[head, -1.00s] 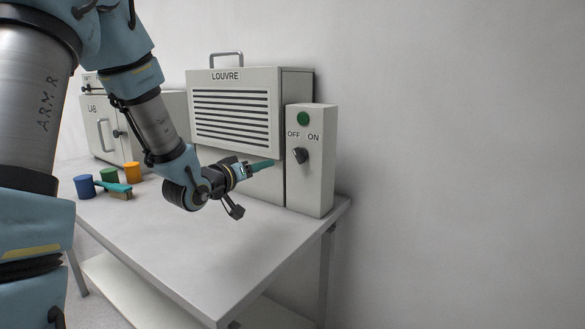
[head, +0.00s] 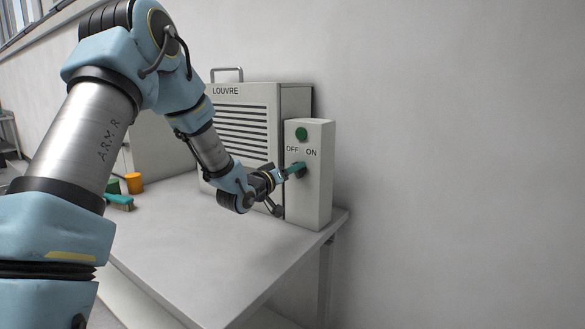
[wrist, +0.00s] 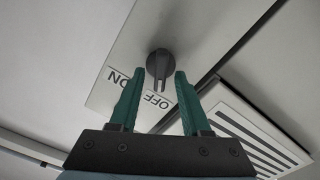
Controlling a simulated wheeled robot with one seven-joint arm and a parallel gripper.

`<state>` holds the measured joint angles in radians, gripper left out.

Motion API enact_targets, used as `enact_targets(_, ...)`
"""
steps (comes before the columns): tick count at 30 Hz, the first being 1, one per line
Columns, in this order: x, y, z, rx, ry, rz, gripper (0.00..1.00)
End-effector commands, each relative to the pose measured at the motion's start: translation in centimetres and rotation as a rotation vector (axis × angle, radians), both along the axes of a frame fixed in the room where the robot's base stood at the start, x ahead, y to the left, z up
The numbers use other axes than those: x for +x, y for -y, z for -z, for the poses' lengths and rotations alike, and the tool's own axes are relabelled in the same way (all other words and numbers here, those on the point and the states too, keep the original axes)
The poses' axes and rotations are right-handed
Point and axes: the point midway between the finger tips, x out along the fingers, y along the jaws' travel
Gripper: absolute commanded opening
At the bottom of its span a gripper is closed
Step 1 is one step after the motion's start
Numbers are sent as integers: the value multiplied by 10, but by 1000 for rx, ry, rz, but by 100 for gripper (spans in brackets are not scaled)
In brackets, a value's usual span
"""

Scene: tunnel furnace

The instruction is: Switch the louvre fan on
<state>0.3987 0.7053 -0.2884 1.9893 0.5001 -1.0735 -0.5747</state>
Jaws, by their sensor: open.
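The louvre fan (head: 290,100) is a grey box with a slatted front and a "LOUVRE" label. Its switch box (head: 315,205) stands to its right, with a green lamp (head: 301,134) above the OFF and ON labels. My gripper (head: 297,170) has teal fingers at the front of this box, mostly hiding the knob in the head view. In the wrist view, the dark knob (wrist: 160,64) lies just beyond and between the open fingertips (wrist: 155,78). The labels appear upside down there, and the knob's bar points towards the OFF label (wrist: 157,101). Contact cannot be told.
The table (head: 215,255) is clear in front of the fan. A green block (head: 112,185), an orange block (head: 134,182) and a teal-handled brush (head: 119,201) lie at the left. A plain wall stands behind and to the right.

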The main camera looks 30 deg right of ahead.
Motion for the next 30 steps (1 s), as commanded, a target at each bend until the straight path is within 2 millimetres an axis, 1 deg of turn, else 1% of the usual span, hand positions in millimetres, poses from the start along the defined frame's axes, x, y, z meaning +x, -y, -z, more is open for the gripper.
enact_targets(7,0,1,0,1,0,1,48)
enact_targets(18,0,0,1,1,0,1,6)
enact_targets(20,0,0,1,1,0,1,0)
enact_targets(30,0,0,1,1,-1,0,0)
